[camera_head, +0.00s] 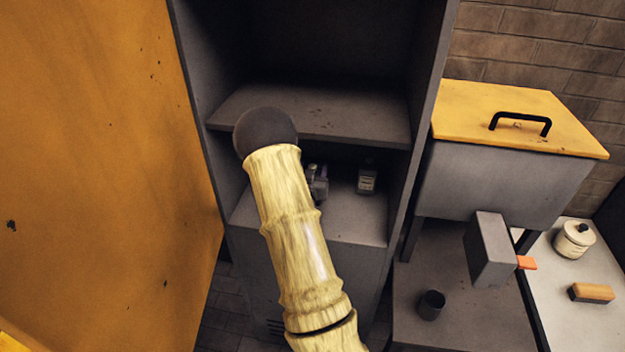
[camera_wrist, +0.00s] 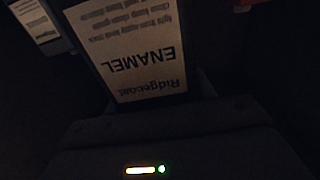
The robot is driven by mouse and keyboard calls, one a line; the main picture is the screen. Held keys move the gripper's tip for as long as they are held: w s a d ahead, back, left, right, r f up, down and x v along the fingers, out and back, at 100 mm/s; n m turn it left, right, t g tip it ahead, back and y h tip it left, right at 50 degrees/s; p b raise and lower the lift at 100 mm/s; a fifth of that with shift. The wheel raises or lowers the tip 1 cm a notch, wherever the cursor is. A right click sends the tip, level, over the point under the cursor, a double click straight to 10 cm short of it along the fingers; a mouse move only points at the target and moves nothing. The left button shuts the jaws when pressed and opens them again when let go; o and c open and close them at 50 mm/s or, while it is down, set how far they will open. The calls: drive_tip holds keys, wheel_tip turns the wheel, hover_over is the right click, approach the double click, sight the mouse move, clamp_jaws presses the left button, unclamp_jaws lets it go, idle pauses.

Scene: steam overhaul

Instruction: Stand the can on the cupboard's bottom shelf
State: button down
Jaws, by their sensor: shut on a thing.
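The grey cupboard (camera_head: 428,130) stands open, and my arm reaches into its lower compartment. In the wrist view my gripper (camera_wrist: 158,20) is shut on a dark can (camera_wrist: 205,82) with a pale label reading "Ridgecoat ENAMEL", upside down in that picture. In the head view my arm hides most of the gripper and the held can; only a small grey part of the gripper (camera_head: 318,184) shows. I cannot tell whether the can touches the bottom shelf (camera_head: 345,226).
A small labelled container (camera_head: 367,178) stands on the bottom shelf to the right; a pale label (camera_wrist: 38,22) shows in the wrist view. A middle shelf (camera_head: 350,118) lies above. A yellow panel (camera_head: 90,150) stands left. A yellow-lidded box (camera_head: 515,150) and a dark cup (camera_head: 432,304) are right.

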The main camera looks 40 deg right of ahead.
drive_tip(key=shift+f+p, duration=0.4)
drive_tip(key=shift+f, duration=1.6)
drive_tip(key=shift+f, duration=0.1)
drive_tip(key=c, duration=0.5)
unclamp_jaws()
